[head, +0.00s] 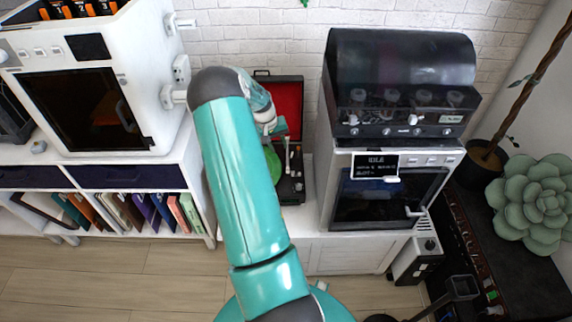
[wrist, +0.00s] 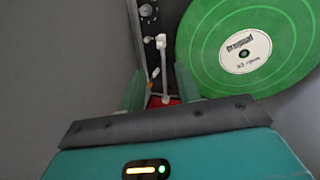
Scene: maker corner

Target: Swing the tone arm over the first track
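The record player is an open case with a red-lined lid (head: 287,96), partly behind my arm in the head view. A green record (wrist: 213,62) with a white label lies on it at the right of the wrist view; a sliver of it (head: 272,163) shows in the head view. The white tone arm (wrist: 165,68) lies to the left of the record, beside it rather than over it. My gripper (wrist: 160,90) is open, its two teal fingers apart. The lower part of the tone arm shows between them in the picture; I cannot tell whether either finger touches it.
A white 3D printer (head: 95,85) stands on a shelf of books at the left. A dark-hooded machine (head: 400,75) on a white cabinet stands close to the right of the record player. Small knobs (wrist: 146,10) sit on the player's deck near the tone arm.

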